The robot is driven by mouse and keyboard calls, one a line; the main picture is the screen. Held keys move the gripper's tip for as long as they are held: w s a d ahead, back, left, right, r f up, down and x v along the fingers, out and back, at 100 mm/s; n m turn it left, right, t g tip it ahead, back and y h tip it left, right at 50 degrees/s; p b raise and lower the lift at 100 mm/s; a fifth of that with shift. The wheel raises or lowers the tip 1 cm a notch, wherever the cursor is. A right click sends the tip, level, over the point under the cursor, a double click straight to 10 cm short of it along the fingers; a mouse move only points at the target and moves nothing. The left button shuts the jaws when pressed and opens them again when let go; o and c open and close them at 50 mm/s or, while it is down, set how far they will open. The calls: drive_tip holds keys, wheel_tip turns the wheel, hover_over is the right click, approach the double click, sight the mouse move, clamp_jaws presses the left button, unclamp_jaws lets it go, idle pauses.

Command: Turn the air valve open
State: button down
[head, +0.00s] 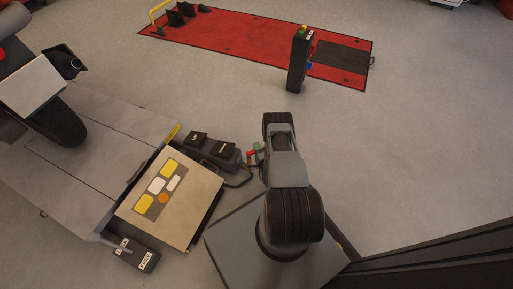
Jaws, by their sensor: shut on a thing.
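A small red and green fitting, which looks like the air valve (252,152), shows just left of my arm, beside the black pedals on the floor. My gripper (263,149) is at this fitting, mostly hidden under my own wrist. It is shut on the valve's handle; the fingertips and most of the handle are covered. I cannot tell how far the handle is turned.
A grey lift (110,150) with a motorcycle wheel (58,124) stands at left. A black pedestal (297,66) stands before a red lift (230,32). The floor at right is clear.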

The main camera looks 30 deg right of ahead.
drive_tip(key=c, duration=1.2)
unclamp_jaws()
drive_tip(key=shift+o, duration=0.2)
